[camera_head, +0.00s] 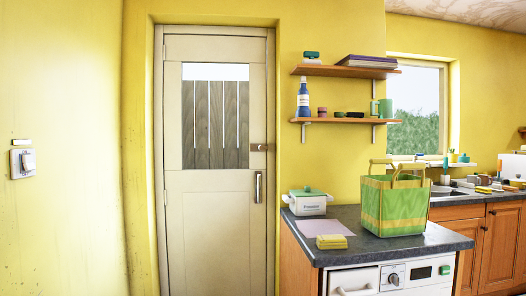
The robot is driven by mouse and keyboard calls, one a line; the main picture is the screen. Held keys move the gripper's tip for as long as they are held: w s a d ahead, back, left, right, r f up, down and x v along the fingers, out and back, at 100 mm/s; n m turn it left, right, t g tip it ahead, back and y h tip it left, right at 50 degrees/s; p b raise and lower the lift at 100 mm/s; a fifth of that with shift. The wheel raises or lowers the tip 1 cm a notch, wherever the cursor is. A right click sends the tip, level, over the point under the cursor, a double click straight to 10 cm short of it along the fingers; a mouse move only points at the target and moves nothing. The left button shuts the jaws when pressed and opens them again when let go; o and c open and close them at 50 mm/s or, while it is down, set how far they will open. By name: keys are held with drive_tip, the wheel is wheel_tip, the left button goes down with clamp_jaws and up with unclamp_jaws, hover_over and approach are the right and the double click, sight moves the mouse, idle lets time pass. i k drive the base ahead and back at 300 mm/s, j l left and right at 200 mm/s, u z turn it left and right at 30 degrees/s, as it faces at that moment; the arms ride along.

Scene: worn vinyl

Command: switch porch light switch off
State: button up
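A white wall switch (27,162) is on the yellow wall at the far left of the head view. It has a light rocker on a pale plate, and a small label strip (21,142) sits just above it. The label's words are too small to read, and I cannot tell whether the rocker is on or off. My gripper and arm do not show in this view.
A closed cream door (212,230) with a glazed panel stands right of the switch. A dark counter (430,239) above a white appliance juts out at the right, bearing a green bag (392,207) and a white pot (307,203). The wall around the switch is clear.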

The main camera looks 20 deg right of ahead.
sight(28, 164)
drive_tip(key=u, duration=1.4)
